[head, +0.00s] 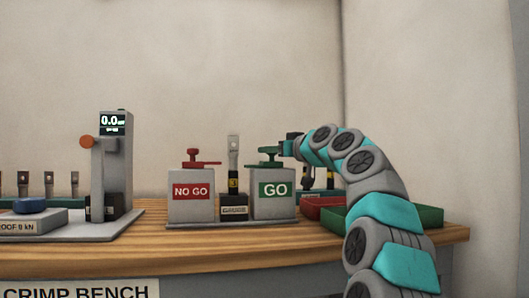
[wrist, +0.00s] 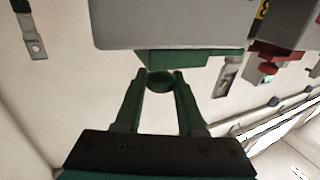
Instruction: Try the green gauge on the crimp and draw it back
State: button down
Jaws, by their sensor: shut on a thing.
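The green gauge (head: 270,155) sits at the top of the grey GO block (head: 272,188) on the bench, with its flat knob uppermost. My gripper (head: 287,147) reaches in from the right at the height of that knob. In the wrist view, which looks tilted over, the green fingers of my gripper (wrist: 160,78) are closed around the round green knob of the gauge (wrist: 190,60). The crimp lug (head: 234,155) stands upright in a black holder marked GAUGE, between the two blocks; its metal tongue (wrist: 228,75) shows in the wrist view. The gauge is apart from the lug.
The red gauge (head: 194,160) sits on the NO GO block (head: 191,195), left of the lug. A tester with a display (head: 112,122) stands further left. A red tray (head: 322,208) and a green tray (head: 428,215) lie at the right, partly behind my arm.

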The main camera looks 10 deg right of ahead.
jog(key=shift+d, duration=0.25)
jog(key=c, duration=0.5)
grip_release()
jog(key=shift+s, duration=0.15)
jog(key=shift+b+v, duration=0.75)
jog(key=shift+v, duration=3.1)
